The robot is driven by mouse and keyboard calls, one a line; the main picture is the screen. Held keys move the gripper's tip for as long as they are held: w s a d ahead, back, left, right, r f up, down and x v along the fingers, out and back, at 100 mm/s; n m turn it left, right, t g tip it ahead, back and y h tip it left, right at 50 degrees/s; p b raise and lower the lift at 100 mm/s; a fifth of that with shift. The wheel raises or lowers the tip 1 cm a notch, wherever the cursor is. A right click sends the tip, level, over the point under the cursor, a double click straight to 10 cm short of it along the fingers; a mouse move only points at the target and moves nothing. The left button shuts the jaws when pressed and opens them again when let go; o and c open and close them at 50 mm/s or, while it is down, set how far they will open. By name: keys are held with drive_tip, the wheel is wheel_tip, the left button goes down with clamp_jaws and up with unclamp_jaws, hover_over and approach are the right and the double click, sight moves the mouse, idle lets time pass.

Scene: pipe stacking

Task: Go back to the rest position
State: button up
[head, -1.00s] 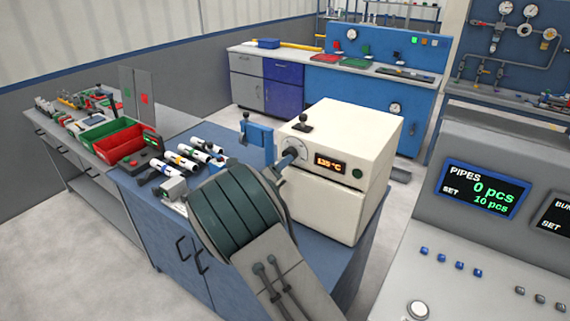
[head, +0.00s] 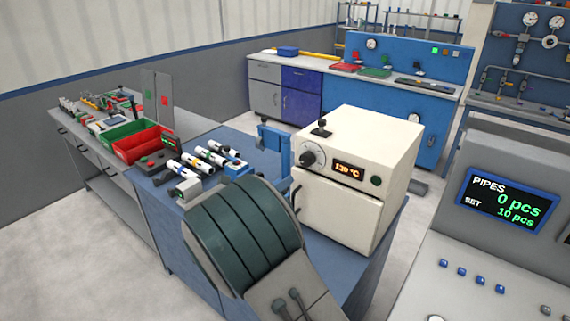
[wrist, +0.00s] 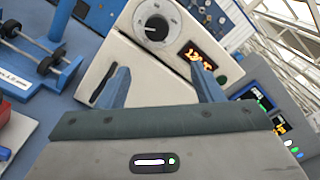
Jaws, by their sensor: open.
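My gripper (wrist: 163,76) is open and empty in the wrist view, its two blue fingers apart. It faces the front of the cream oven (wrist: 110,62), which also stands on the blue bench in the head view (head: 375,150). The round dial (wrist: 155,24) on the oven lies beyond the fingertips, with a visible gap. The dial also shows clear in the head view (head: 312,154). In the head view, my arm hides most of the gripper.
A blue fixture (head: 270,135) stands beside the oven. Several pipes (head: 208,160) lie to its left. Green (head: 108,136) and red (head: 140,144) bins sit farther left. A grey console (head: 480,240) with a pipe-count screen (head: 508,196) stands at right. Grey floor is open behind the bench.

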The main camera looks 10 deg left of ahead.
drive_tip(key=s+d+r+m+g+y, duration=0.1)
drive_tip(key=s+d+m+g, duration=0.5)
drive_tip(key=d+m, duration=0.45)
drive_tip(key=s+d+m+g, duration=0.55)
drive_tip(key=d+m, duration=0.25)
drive_tip(key=d, duration=0.6)
drive_tip(key=s+d+r+m+y, duration=0.1)
drive_tip(key=s+m+y, duration=0.7)
drive_tip(key=s+m, duration=1)
drive_tip(key=shift+s+d+r+m, duration=0.2)
drive_tip(key=shift+s+m, duration=0.15)
drive_tip(key=shift+m, duration=0.6)
